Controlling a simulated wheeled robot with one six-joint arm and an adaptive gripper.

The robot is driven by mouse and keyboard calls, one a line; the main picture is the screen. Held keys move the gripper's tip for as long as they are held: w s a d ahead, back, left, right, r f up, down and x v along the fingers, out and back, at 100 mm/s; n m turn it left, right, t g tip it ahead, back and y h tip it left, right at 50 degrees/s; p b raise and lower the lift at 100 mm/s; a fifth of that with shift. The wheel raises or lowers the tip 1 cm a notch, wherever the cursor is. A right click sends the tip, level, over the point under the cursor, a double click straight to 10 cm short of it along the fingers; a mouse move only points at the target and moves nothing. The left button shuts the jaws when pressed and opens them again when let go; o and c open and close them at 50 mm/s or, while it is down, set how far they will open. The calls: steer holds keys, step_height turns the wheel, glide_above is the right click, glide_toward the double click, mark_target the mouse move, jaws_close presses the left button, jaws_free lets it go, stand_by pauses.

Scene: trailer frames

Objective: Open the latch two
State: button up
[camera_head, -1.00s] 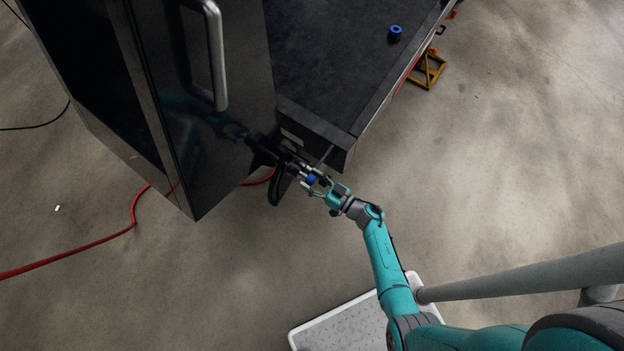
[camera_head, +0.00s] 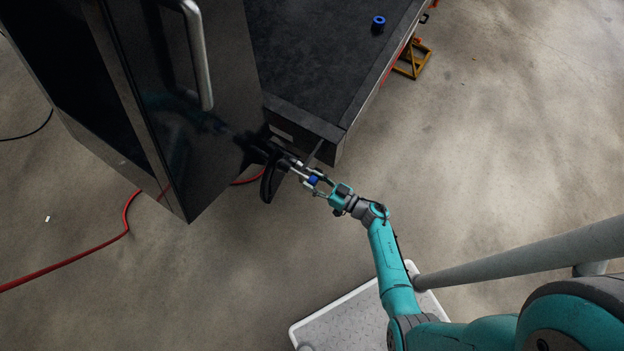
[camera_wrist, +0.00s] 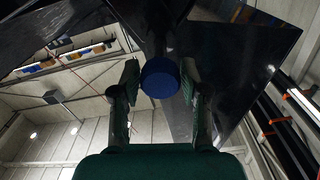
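The latch is a dark fitting with a black loop (camera_head: 268,184) at the lower corner of the trailer, beside the tall black panel. A pale rod runs from it to a blue round knob (camera_head: 314,180). My gripper (camera_head: 312,182) has its fingers on both sides of this knob. In the wrist view the blue knob (camera_wrist: 160,76) fills the space between the fingertips of my gripper (camera_wrist: 160,80), and both fingers look in contact with it. The fitting behind the knob is dark and partly hidden. "Latch two" has no visible label.
A tall black panel with a metal handle (camera_head: 199,62) stands at the left. The dark trailer deck (camera_head: 312,55) lies behind, with another blue piece (camera_head: 378,24) on it. A red hose (camera_head: 75,262) lies on the floor.

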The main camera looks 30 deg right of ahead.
steer(key=shift+o, duration=0.7)
steer(key=shift+s+d, duration=0.1)
steer(key=v, duration=1.1)
steer(key=shift+s+d, duration=0.15)
steer(key=shift+s, duration=0.2)
